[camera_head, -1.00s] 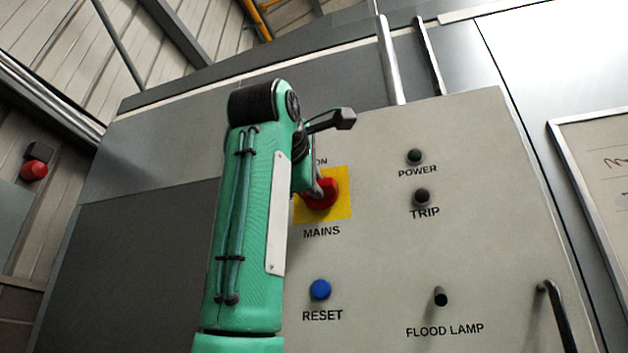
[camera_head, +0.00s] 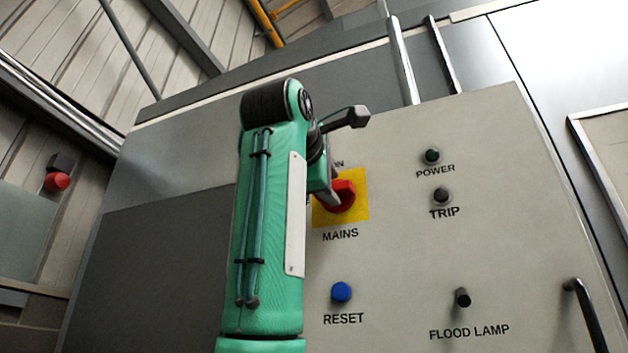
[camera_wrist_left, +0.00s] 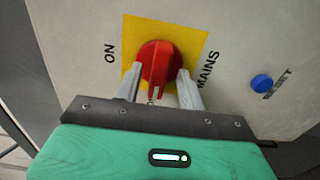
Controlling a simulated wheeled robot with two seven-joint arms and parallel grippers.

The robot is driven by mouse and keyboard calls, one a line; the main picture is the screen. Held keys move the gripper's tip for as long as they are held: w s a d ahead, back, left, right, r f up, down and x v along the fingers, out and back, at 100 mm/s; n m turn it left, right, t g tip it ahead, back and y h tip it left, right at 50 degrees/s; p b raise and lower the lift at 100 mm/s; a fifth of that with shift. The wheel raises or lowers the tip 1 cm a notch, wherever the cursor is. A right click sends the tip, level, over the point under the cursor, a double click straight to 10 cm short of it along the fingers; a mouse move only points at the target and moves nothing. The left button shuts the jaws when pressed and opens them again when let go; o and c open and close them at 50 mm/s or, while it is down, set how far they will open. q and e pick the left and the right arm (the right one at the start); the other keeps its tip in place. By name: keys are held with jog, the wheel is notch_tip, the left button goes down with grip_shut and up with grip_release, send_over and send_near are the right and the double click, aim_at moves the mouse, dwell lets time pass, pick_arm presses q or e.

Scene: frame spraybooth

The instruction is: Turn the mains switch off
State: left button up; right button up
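The mains switch (camera_head: 345,192) is a red rotary knob on a yellow square plate (camera_head: 358,212), on the light grey panel above the word MAINS. In the left wrist view the red knob (camera_wrist_left: 160,62) has a raised ridge, with ON printed beside the plate. My left gripper (camera_head: 331,198) is at the knob, its arm covering the plate's left part in the head view. In the left wrist view the left gripper's fingers (camera_wrist_left: 159,82) are apart, one on each side of the knob's near part. Whether they touch it is unclear. My right gripper is not in view.
A blue RESET button (camera_head: 341,292) sits below the switch. The FLOOD LAMP toggle (camera_head: 462,297), TRIP (camera_head: 441,195) and POWER (camera_head: 431,156) are to the right. A black handle (camera_head: 587,318) stands out at the panel's lower right. A red button (camera_head: 57,182) is at far left.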

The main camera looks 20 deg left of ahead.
pick_arm(q)
jog(key=s+b, duration=0.2)
jog(key=s, duration=1.1)
jog(key=shift+a+b, duration=0.2)
jog(key=shift+b, duration=0.2)
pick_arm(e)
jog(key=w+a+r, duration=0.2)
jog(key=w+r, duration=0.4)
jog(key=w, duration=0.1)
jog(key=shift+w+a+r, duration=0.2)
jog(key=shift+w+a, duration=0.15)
